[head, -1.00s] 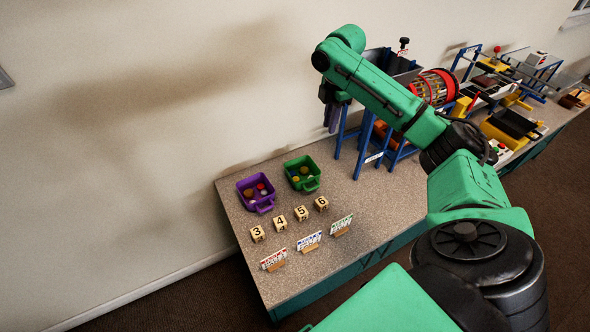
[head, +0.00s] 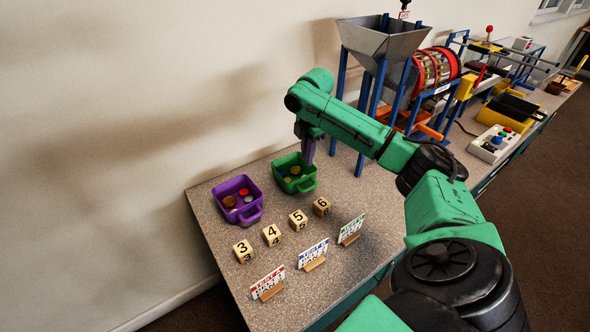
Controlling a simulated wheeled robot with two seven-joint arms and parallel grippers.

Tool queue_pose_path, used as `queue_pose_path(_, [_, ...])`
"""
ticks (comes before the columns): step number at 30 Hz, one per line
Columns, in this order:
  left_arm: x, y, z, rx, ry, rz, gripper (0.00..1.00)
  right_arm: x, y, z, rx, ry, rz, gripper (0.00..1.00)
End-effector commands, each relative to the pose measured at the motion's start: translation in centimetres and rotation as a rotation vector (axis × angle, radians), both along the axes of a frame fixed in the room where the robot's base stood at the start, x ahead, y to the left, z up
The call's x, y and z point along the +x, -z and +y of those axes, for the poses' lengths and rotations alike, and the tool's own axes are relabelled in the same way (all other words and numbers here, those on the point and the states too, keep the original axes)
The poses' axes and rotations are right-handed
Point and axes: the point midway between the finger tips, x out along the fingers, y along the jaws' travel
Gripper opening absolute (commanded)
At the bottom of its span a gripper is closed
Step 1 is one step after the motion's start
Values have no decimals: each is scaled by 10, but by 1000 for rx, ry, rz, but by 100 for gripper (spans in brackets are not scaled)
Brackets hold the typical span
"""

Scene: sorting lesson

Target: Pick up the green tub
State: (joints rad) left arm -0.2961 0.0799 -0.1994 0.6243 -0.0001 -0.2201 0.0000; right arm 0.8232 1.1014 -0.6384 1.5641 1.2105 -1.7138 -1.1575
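The green tub (head: 301,186) stands on the speckled worktop beside a purple tub, with a few small round pieces inside. Its handle points toward the front right. My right gripper (head: 308,158) hangs down over the tub's back right part, its purple-grey fingers pointing at the rim. The fingers overlap in this view, so their gap is hidden, and I cannot tell whether they touch the tub. My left gripper is not in view.
The purple tub (head: 238,200) stands close on the left. Numbered wooden blocks (head: 272,235) and card stands (head: 313,255) line the front. A control box (head: 494,144) sits farther right.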

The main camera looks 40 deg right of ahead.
Motion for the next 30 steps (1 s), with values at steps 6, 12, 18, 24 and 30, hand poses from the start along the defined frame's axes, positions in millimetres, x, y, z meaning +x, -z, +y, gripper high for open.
queue_pose_path(6, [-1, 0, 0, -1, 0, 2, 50, 4, 51, 0, 1, -1, 3, 19])
queue_pose_path(12, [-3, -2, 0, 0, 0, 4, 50, 4, 80, 1, 0, -1, 5, 19])
queue_pose_path(18, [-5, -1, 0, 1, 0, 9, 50, 7, 111, 1, -1, -1, 1, 19])
queue_pose_path(24, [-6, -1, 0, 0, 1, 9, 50, 7, 112, 1, -1, -2, 0, 19])
queue_pose_path(30, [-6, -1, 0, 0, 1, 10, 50, 7, 112, 0, -1, -1, 0, 0])
